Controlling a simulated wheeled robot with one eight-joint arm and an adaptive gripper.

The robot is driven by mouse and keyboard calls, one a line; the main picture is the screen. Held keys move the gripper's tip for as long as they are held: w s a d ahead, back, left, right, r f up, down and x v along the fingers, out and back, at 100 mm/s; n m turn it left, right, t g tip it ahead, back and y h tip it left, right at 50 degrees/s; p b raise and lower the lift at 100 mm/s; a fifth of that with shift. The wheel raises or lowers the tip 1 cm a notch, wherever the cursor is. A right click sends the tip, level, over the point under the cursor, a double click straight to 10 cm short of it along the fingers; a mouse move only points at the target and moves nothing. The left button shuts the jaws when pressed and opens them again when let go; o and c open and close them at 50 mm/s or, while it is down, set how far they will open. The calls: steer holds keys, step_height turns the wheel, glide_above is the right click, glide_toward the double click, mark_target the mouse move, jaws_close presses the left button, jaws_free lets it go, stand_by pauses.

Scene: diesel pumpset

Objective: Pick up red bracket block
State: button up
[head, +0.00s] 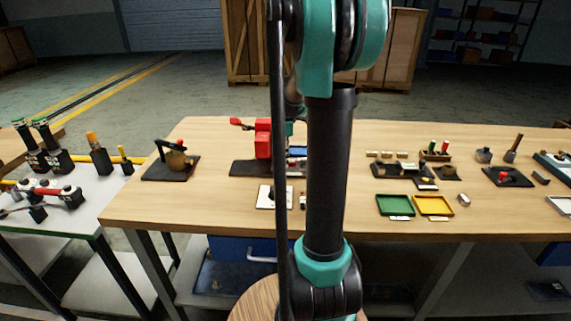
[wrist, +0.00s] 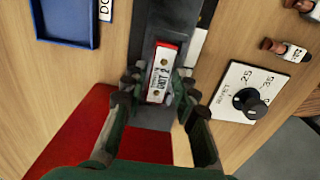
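A red block with a white printed plate (wrist: 162,76) shows in the wrist view on a dark upright or base. My gripper (wrist: 158,90) has its fingers spread, one on each side of this block, with visible gaps. I cannot tell how far above it the tips are. In the head view a red block (head: 263,138) stands on a dark base plate (head: 250,169) on the wooden bench, just left of my arm. My arm hides part of that spot and most of my gripper there.
In the wrist view a dial plate with a black knob (wrist: 252,103) lies right and a blue tray (wrist: 66,20) upper left. Larger red surfaces (wrist: 75,130) show below left. In the head view green (head: 395,205) and yellow (head: 433,206) trays sit right of my arm.

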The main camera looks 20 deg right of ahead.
jaws_close()
steer(key=shift+r, duration=0.1)
